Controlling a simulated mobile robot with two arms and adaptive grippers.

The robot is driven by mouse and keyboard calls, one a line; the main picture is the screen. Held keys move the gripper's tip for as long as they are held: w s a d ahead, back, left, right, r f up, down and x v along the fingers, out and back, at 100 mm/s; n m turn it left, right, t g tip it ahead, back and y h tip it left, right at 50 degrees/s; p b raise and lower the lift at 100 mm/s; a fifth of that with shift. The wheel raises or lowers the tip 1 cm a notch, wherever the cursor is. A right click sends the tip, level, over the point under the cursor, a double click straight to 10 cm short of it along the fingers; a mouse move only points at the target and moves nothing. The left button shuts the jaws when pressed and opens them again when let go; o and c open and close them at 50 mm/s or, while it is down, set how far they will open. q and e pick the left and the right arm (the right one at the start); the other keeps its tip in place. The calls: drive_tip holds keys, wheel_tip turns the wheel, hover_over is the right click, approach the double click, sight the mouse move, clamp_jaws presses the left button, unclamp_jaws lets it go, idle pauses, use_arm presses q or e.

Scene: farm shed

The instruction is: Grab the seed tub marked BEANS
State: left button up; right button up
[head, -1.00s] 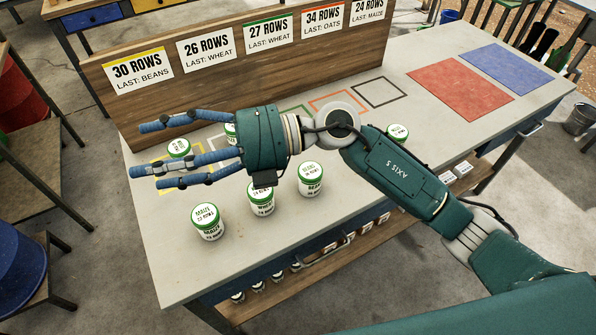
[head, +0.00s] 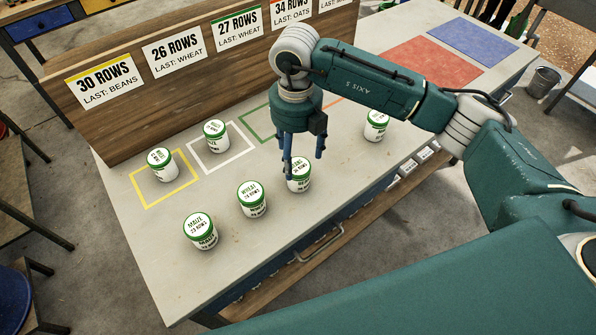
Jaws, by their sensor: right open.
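Several white seed tubs with green lids stand on the grey bench. The tub under my right gripper (head: 303,166) is the right one of the front row (head: 300,184); its lid print is partly covered and seems to end in "EANS". My right gripper points down over this tub, open, with one finger by its left side and another by its far right; contact cannot be told. The middle front tub (head: 252,206) reads WHEAT and the left front tub (head: 201,238) seems to read MAIZE. My left gripper is out of view.
One tub (head: 162,172) stands in a yellow square, one (head: 216,142) in a white square, and one (head: 376,132) at the right; their prints are unclear. A wooden board (head: 150,95) with row signs, one saying LAST: BEANS, runs behind. Red (head: 425,63) and blue (head: 472,40) mats lie right.

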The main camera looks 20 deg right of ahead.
sight(298, 165)
drive_tip(key=f+p, duration=0.1)
drive_tip(key=f, duration=0.1)
drive_tip(key=f+p, duration=0.1)
drive_tip(key=f, duration=0.1)
drive_tip(key=shift+s+d, duration=0.2)
drive_tip(key=shift+f, duration=0.75)
drive_tip(key=shift+w, duration=0.1)
drive_tip(key=c, duration=1.4)
drive_tip(key=shift+o, duration=0.2)
drive_tip(key=shift+r, duration=0.15)
